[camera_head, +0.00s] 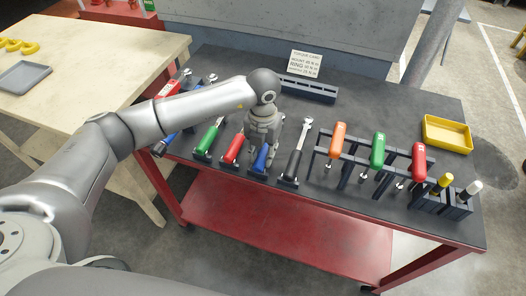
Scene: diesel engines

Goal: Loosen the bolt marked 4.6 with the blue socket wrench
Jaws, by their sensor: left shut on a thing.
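My left gripper (264,142) points down over the black top of the red tool cart and is shut on the blue socket wrench (262,157). The wrench's blue handle shows just below the fingers, near a small black holder at the cart's front edge. The upper part of the wrench is hidden by the gripper. I cannot tell whether the wrench still rests in its holder. No bolt marked 4.6 is in view. My right gripper is not in view.
A red-handled wrench (234,149) and a green one (208,139) stand left, a black one (296,158) right. Racked orange (337,139), green (377,150) and red (418,160) drivers follow. A yellow tray (447,134) and a torque card (305,64) are behind. A wooden table (110,50) is left.

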